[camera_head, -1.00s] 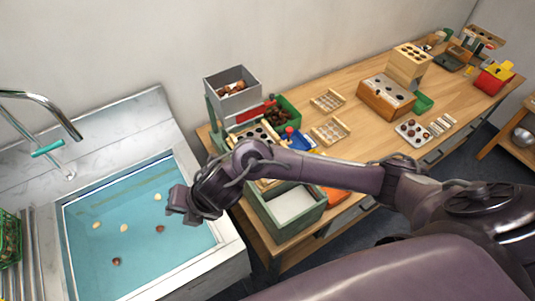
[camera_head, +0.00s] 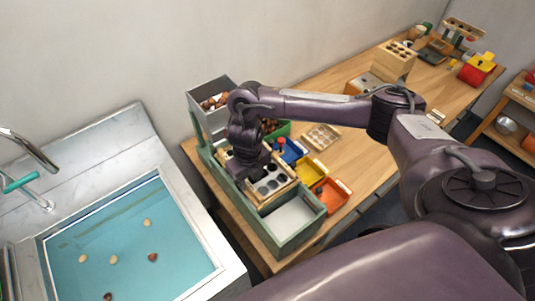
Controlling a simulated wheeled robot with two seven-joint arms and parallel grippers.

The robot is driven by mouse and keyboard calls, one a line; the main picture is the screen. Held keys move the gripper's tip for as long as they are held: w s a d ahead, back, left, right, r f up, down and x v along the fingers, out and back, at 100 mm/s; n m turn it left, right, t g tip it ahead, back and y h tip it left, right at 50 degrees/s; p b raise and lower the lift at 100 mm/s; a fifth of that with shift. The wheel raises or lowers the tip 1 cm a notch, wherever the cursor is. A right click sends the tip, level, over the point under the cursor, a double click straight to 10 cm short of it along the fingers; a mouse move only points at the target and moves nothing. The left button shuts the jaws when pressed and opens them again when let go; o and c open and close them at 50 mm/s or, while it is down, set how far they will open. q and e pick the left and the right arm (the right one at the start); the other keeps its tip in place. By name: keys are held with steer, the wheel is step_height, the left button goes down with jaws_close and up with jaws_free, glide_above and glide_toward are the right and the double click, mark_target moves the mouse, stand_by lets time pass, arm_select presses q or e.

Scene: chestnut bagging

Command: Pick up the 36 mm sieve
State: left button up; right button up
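A wood-framed sieve with large dark round holes (camera_head: 272,184) lies in the green sorting stand (camera_head: 235,190). I cannot read its size, so I cannot tell if it is the 36 mm one. My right gripper (camera_head: 247,176) points down at the sieve's left part and hides some of it. Whether it touches the sieve is unclear. Its fingers are dark and small, and I cannot tell if they are open or shut. Another light wooden frame (camera_head: 321,137) lies on the table behind. My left gripper is not in view.
A grey hopper with chestnuts (camera_head: 212,102) stands at the stand's left end. Blue, yellow (camera_head: 312,170) and orange (camera_head: 332,194) bins sit on its right side. A sink with water (camera_head: 130,250) is at left. A wooden block with holes (camera_head: 393,62) stands farther back.

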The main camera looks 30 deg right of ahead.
mark_target(250, 186)
step_height(250, 186, down, 3)
steer(key=shift+w+f+b, duration=0.1)
steer(key=shift+f+b, duration=0.1)
steer(key=shift+b, duration=0.15)
jaws_close()
steer(key=shift+r, duration=0.1)
